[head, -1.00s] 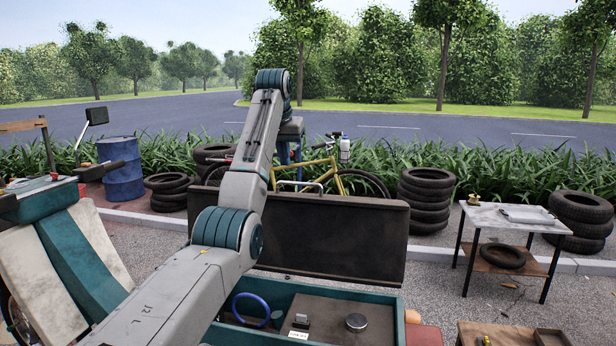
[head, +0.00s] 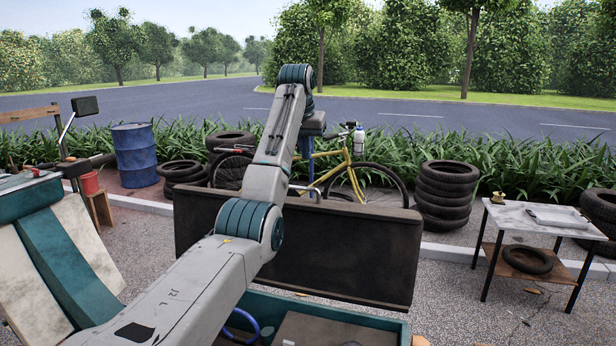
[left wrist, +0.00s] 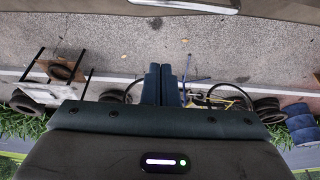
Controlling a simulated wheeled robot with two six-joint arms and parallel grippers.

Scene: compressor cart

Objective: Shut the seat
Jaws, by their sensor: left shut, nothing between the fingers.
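The seat (head: 350,260) is a dark slab standing raised, close to upright, along the back of the teal box (head: 390,325). A metal rail (head: 306,190) shows at its top edge. My left arm crosses in front of the seat and over its top edge. My right gripper is not in view.
A blue hose (head: 243,322) lies in the open box. A yellow bicycle (head: 345,165) and stacked tyres (head: 445,195) stand behind the seat. A small table (head: 535,215) is at right. A white and teal padded surface (head: 65,260) is at left.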

